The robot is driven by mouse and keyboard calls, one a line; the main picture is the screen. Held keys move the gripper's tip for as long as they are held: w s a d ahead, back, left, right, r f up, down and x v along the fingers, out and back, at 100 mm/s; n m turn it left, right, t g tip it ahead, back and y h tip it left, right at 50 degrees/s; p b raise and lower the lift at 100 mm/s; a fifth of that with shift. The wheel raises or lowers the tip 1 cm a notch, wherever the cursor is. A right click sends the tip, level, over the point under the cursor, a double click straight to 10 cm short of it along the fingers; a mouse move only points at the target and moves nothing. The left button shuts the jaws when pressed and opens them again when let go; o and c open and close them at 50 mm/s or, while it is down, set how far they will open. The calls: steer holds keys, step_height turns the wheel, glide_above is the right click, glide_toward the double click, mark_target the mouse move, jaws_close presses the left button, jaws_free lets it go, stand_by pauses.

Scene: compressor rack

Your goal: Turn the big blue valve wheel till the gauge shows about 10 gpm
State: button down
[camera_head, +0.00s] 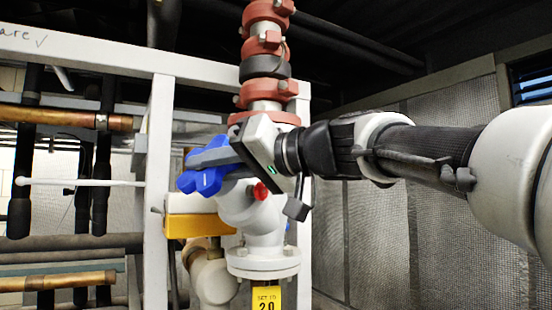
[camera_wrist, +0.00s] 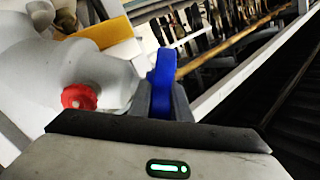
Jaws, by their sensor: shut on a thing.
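The big blue valve wheel (camera_head: 203,182) is lobed and sits on the left side of the white valve body (camera_head: 258,222). My gripper (camera_head: 212,157) reaches in from the right, its grey fingers at the wheel's upper part. In the wrist view a blue lobe (camera_wrist: 164,75) stands between the two dark fingers (camera_wrist: 163,100), and they are shut on it. My gripper hides part of the wheel. I cannot make out a gauge face or a flow reading. A yellow tag (camera_head: 267,298) below the valve reads "SET TO 20", its lower part cut off.
A red knob (camera_head: 260,191) sits on the valve body close under my gripper; it also shows in the wrist view (camera_wrist: 79,97). A yellow and white box (camera_head: 200,225) lies below the wheel. A white frame post (camera_head: 158,160) and copper pipes (camera_head: 65,117) stand left. Red couplings (camera_head: 265,95) rise above.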

stand_by(0.3)
steer(key=c, duration=1.9)
jaws_free()
steer(key=v, duration=0.5)
steer(key=b+v, duration=0.1)
steer(key=v, duration=0.5)
steer(key=b+v, duration=0.1)
steer(key=v, duration=0.5)
steer(key=shift+d+r, duration=0.25)
steer(key=shift+d, duration=0.05)
